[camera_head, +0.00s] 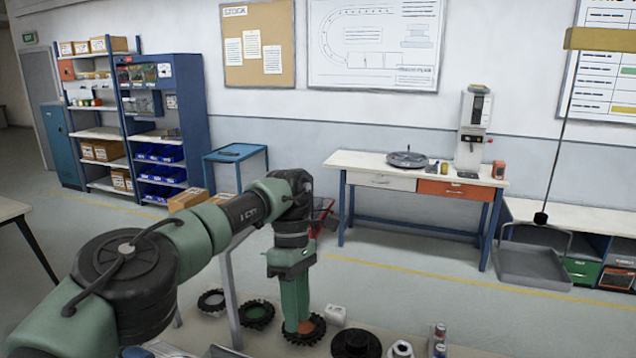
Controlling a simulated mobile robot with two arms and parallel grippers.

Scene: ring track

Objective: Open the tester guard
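My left gripper (300,325) points straight down over a black toothed ring (318,332) on the near bench. An orange part shows at its tip, inside the ring. I cannot tell whether the fingers are open, shut or touching the ring. My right gripper is not in view. A tall white machine (473,125) stands on the back table and may be the tester. It is far from my gripper and small, so I cannot make out a guard or its position.
The back table (365,162) also carries a round grey disc (407,159). Toothed rings (257,314), a black flanged part (355,344) and a white block (335,314) lie near my gripper. A grey tray (535,266) hangs at right. Floor before the back table is clear.

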